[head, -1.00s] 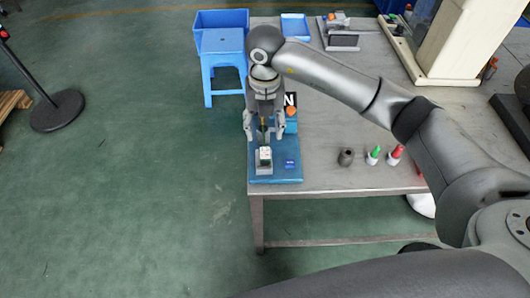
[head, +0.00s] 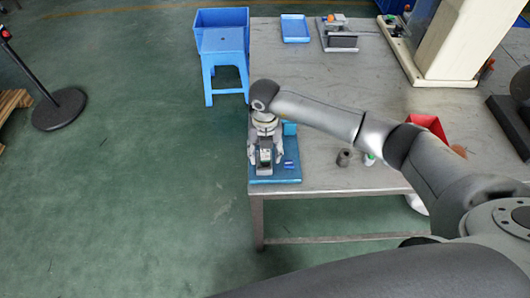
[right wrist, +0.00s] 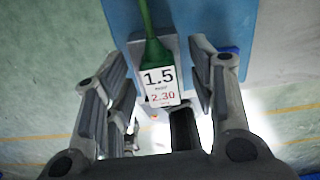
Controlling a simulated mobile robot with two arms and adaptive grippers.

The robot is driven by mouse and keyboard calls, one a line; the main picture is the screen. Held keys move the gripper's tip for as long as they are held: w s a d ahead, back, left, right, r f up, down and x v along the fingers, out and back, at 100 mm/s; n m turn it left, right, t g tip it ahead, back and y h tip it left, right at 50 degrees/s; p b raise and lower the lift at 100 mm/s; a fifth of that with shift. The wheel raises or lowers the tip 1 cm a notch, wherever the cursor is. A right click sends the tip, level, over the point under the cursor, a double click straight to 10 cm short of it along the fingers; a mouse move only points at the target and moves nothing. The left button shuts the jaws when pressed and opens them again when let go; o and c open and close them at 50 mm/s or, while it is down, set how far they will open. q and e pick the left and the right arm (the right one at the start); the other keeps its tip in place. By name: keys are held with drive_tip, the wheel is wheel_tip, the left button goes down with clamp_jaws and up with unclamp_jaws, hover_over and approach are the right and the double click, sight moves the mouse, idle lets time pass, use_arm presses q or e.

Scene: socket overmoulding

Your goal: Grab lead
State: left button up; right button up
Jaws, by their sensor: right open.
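The lead in the right wrist view is a green part (right wrist: 146,22) that ends in a dark green head and a white label (right wrist: 160,86) printed "1.5" and "2.30". It stands at a grey block (right wrist: 174,48) on a blue board (head: 291,176). My right gripper (head: 265,157) is low over the board in the head view. In the right wrist view the gripper (right wrist: 160,80) has its fingers apart, one on each side of the label, with visible gaps. In the head view the gripper mostly hides the lead. My left gripper is out of view.
The board lies at the metal table's (head: 340,90) front left corner. A dark cylinder (head: 344,158) and a partly hidden green-tipped item (head: 369,160) stand to the right. A red bin (head: 428,124) shows behind my arm. A blue stool (head: 224,45) stands left.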

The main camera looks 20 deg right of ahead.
drive_tip(key=c, duration=1.1)
drive_tip(key=shift+r, duration=0.15)
